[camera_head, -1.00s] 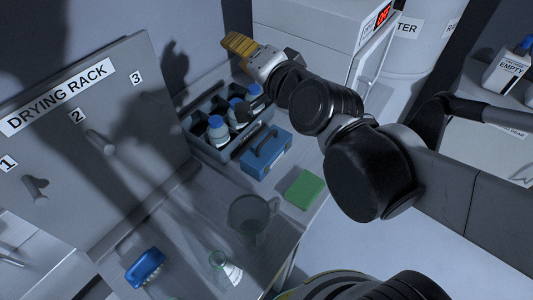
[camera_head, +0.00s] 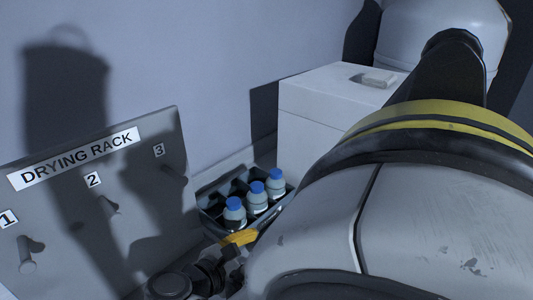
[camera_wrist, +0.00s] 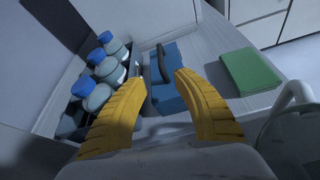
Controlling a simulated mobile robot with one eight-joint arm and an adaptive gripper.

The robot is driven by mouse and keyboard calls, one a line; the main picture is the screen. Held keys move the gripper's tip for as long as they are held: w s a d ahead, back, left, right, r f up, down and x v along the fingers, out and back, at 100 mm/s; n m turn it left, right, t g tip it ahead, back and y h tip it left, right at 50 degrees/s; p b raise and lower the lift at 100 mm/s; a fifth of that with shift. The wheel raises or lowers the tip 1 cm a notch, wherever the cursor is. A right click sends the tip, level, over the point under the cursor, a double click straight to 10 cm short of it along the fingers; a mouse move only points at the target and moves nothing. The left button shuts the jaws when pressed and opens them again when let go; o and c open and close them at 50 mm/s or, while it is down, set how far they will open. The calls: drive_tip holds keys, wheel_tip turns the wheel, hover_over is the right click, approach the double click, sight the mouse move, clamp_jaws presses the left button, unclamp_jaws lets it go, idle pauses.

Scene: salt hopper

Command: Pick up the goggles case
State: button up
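The goggles case appears to be the blue box (camera_wrist: 168,92) with a dark handle (camera_wrist: 163,63) in the wrist view. It lies on the bench, centred beyond and between my gripper's yellow fingers. My gripper (camera_wrist: 161,78) is open, its fingers spread with nothing clearly held; whether a fingertip touches the case cannot be told. In the head view only a bit of a yellow finger (camera_head: 240,238) shows. There my own body hides the blue case.
A dark divided crate (camera_head: 212,203) with blue-capped bottles (camera_head: 257,197) stands directly left of the case. A green pad (camera_wrist: 249,71) lies to its right. The drying rack panel (camera_head: 95,205) stands at the left. A white box (camera_head: 320,110) stands behind the crate.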

drive_tip(key=x, duration=0.3)
drive_tip(key=shift+w+d+f+b, duration=0.1)
drive_tip(key=shift+w+d+b, duration=0.1)
drive_tip(key=shift+b, duration=0.15)
drive_tip(key=b+x, duration=0.1)
drive_tip(key=x, duration=0.1)
drive_tip(key=b+x, duration=0.1)
drive_tip(key=x, duration=0.1)
drive_tip(key=shift+d, duration=0.45)
drive_tip(key=shift+w+d, duration=0.15)
drive_tip(key=shift+w, duration=0.15)
clamp_jaws()
